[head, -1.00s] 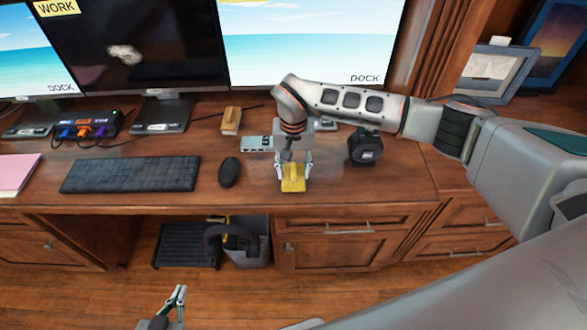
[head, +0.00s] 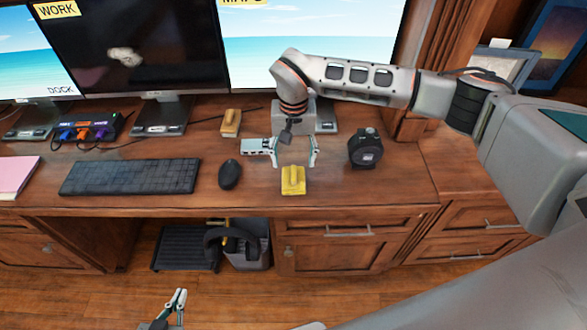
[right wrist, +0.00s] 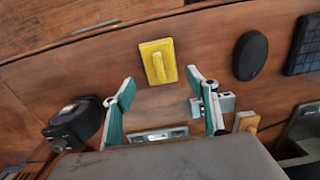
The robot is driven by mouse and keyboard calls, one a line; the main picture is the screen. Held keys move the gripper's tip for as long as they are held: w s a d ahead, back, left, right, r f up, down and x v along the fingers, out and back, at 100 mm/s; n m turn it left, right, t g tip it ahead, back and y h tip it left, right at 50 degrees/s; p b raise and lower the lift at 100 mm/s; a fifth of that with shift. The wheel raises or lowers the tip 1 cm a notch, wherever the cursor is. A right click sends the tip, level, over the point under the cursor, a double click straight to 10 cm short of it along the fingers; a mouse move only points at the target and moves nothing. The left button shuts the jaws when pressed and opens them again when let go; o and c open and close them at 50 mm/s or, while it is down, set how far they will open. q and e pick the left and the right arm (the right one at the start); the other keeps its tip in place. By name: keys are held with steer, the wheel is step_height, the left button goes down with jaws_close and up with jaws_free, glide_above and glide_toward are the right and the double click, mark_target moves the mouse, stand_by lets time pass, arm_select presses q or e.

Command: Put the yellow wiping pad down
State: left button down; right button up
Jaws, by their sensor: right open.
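The yellow wiping pad (head: 293,181) lies flat on the wooden desk near its front edge, with its raised grip on top. It also shows in the right wrist view (right wrist: 158,62), clear of the fingers. My right gripper (head: 296,158) is open and empty, just behind the pad and apart from it. In the right wrist view its two teal-padded fingers (right wrist: 160,98) are spread wide with bare desk between them. My left gripper (head: 178,305) is low at the bottom of the head view, away from the desk, and its fingers look close together.
A black mouse (head: 230,174) and keyboard (head: 131,176) lie left of the pad. A dark round-bodied device (head: 365,148) stands to its right. A grey metal piece (head: 258,146) and a wood-and-yellow block (head: 231,122) lie behind.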

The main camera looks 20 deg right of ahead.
mark_target(294, 172)
step_height(294, 172, up, 6)
stand_by(0.6)
